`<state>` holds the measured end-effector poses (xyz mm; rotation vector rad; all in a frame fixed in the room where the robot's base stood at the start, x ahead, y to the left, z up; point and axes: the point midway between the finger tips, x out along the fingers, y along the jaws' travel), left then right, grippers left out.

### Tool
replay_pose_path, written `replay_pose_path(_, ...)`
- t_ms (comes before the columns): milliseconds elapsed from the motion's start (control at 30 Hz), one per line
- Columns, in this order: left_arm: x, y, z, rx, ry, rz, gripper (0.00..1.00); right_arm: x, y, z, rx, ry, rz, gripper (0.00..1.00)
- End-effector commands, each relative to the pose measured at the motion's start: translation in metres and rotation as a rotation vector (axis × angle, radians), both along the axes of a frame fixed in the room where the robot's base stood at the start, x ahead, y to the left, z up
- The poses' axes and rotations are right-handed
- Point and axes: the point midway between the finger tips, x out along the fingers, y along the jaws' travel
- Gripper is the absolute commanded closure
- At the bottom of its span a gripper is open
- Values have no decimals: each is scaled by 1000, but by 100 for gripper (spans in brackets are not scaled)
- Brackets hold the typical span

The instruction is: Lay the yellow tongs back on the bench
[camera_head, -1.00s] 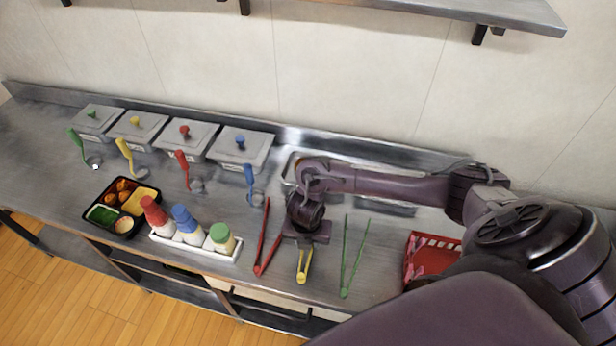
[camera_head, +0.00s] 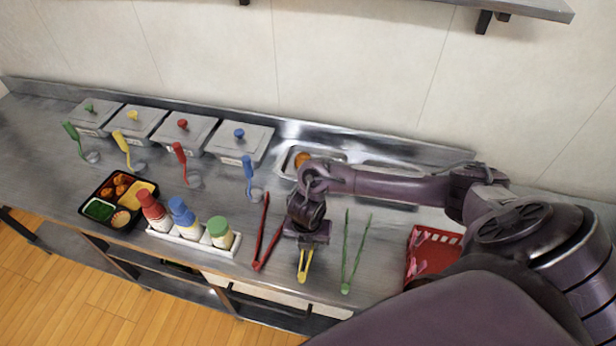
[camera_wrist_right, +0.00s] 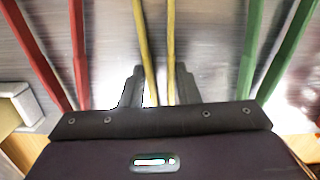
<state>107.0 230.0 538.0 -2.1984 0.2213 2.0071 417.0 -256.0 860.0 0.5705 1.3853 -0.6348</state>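The yellow tongs (camera_head: 304,265) are at the front right part of the bench, between the red tongs (camera_head: 262,240) and the green tongs (camera_head: 347,262). My right gripper (camera_wrist_right: 160,75) points down over them. In the right wrist view its two fingers are close on either side of the yellow tongs' arms (camera_wrist_right: 142,35), which are nearer together than those of the red and green tongs. The gripper looks shut on them. Their upper part is hidden under my wrist in the head view. I cannot tell if they touch the bench. My left gripper is not in view.
The steel bench (camera_head: 150,190) has a bottle rack (camera_head: 195,243) and a bento tray (camera_head: 99,223) to the left. Lidded containers and ladles stand behind. A sunken pan (camera_head: 285,168) is behind my gripper. A red basket (camera_head: 412,270) is at the right.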

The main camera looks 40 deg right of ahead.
Motion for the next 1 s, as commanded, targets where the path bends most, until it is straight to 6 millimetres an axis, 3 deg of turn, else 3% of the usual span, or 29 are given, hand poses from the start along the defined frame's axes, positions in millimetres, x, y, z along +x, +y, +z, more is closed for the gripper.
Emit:
replay_pose_path(133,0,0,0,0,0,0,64,0,0,0,-1,-1,0,74)
replay_pose_path(300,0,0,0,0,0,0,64,0,0,0,-1,-1,0,51)
replay_pose_path(500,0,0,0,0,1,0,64,0,0,0,0,0,1,49)
replay_pose_path(700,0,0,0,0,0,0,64,0,0,0,0,0,1,25)
replay_pose_path(1000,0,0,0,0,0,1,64,0,0,3,0,0,2,25)
